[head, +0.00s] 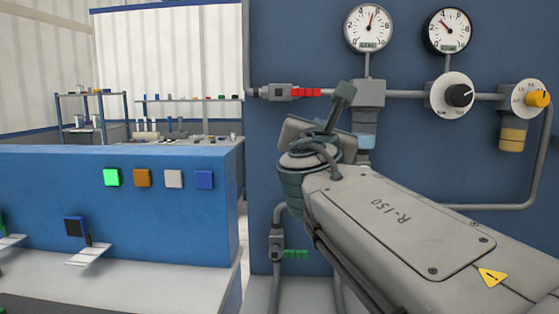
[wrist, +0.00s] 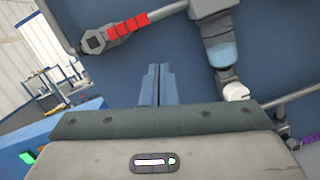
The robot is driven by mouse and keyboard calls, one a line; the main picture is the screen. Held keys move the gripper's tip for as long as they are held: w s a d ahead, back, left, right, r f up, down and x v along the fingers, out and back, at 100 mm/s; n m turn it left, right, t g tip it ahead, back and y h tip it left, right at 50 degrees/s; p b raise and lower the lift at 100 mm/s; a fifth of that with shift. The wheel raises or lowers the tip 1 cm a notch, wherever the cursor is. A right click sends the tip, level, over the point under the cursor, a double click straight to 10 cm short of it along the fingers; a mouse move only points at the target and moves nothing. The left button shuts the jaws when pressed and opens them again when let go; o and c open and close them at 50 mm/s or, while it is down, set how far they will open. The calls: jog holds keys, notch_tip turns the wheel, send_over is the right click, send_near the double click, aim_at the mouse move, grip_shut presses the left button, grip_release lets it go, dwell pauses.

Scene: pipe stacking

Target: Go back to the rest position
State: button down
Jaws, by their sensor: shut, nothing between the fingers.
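My gripper shows in the wrist view (wrist: 157,84), with its two blue-grey fingers pressed together and nothing between them. It points toward the blue wall panel (head: 300,55), and a red-handled valve (wrist: 128,26) lies beyond and to the left of the fingertips. In the head view my arm reaches from the lower right up to the middle. There the fingers are hard to make out at the arm's far end, in front of the panel. No held object shows.
Two round gauges (head: 368,28), a black knob (head: 459,95) and a yellow knob (head: 539,98) sit on the panel's pipes. A green-handled valve (head: 295,254) is low, left of my arm. A blue counter (head: 60,190) with several coloured square buttons stands at left.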

jog(key=s+d+f+m+g+h+p, duration=0.1)
jog(key=s+d+f+m+g+p, duration=0.2)
jog(key=d+f+m+g+p, duration=0.45)
jog(key=s+d+f+m+g+h+p, duration=0.1)
jog(key=s+d+f+m+g+p, duration=0.25)
jog(key=m, duration=0.65)
jog(key=s+a+f+m+g+y+p, duration=0.2)
jog(key=s+f+m+y+p, duration=0.1)
jog(key=s+f+m, duration=0.2)
jog(key=s+a+f+m+g+y+p, duration=0.2)
jog(key=s+a+f+m+g+p, duration=0.1)
jog(key=s+m, duration=0.5)
notch_tip(320, 180, down, 3)
jog(key=shift+s+r+g+y+p, duration=0.1)
jog(key=shift+s+g+y+p, duration=0.25)
jog(key=shift+p, duration=0.45)
jog(key=shift+a, duration=0.1)
